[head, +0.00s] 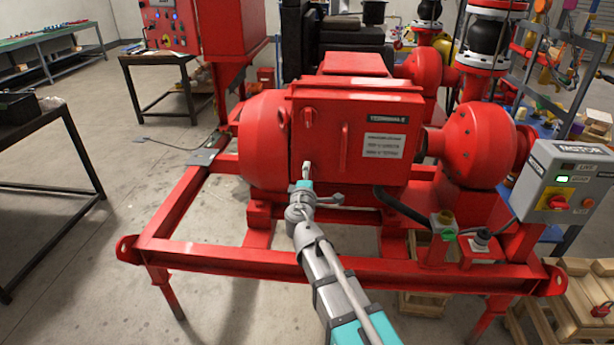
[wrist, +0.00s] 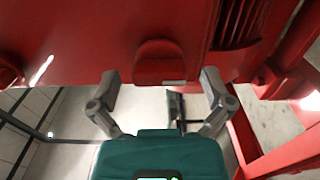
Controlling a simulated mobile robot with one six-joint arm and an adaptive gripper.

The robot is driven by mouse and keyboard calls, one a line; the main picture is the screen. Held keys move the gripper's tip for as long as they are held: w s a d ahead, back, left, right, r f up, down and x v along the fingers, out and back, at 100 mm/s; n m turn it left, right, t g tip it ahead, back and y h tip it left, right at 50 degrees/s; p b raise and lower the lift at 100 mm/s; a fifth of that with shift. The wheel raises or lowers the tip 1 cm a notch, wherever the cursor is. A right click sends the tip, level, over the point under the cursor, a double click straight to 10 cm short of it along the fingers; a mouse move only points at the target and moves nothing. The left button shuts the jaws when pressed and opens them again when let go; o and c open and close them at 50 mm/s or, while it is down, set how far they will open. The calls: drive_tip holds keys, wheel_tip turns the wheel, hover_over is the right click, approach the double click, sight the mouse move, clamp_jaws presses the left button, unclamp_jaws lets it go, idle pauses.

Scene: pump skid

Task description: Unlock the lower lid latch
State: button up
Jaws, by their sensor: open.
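The red terminal box lid (head: 345,125) faces me in the head view, with a handle (head: 344,148) at its middle. The red upper latch (head: 309,117) is at the lid's left edge. My gripper (head: 306,168) is at the lower left of the lid and covers the spot below the upper latch, so the lower latch is not clear there. In the wrist view my gripper (wrist: 160,82) is open, its fingers apart and empty. A rounded red part (wrist: 159,62) shows between and beyond the fingertips; it may be the lower latch. I cannot tell whether the fingers touch the red surface.
The red skid frame rail (head: 230,258) runs below my arm. A grey motor control box (head: 570,182) stands at the right. A black cable (head: 400,206) hangs below the box. Red pump piping (head: 478,140) stands right of the lid.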

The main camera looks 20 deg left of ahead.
drive_tip(key=v, duration=1.1)
drive_tip(key=shift+s, duration=0.3)
drive_tip(key=w+d+f+m+g+h, duration=0.2)
drive_tip(key=d+f+m+h, duration=0.15)
drive_tip(key=d, duration=0.45)
drive_tip(key=w+d+f+m+g+h, duration=0.25)
drive_tip(key=d+m, duration=0.25)
drive_tip(key=d, duration=0.3)
drive_tip(key=w+d+f+m+g+h, duration=0.1)
drive_tip(key=d+f+m+g+h, duration=0.2)
drive_tip(key=d, duration=0.6)
drive_tip(key=s+d+f+m+g+y, duration=0.2)
drive_tip(key=s+d+f+m+g, duration=0.3)
drive_tip(key=d, duration=0.3)
drive_tip(key=s+d+f+m+g+y, duration=0.2)
drive_tip(key=s+d+f+m+g, duration=0.25)
drive_tip(key=d, duration=0.35)
wheel_tip(320, 180, up, 12)
drive_tip(key=s+p, duration=0.1)
drive_tip(key=p, duration=1.1)
drive_tip(key=shift+a+y, duration=0.2)
drive_tip(key=shift+y, duration=0.1)
drive_tip(key=shift+s+f, duration=0.1)
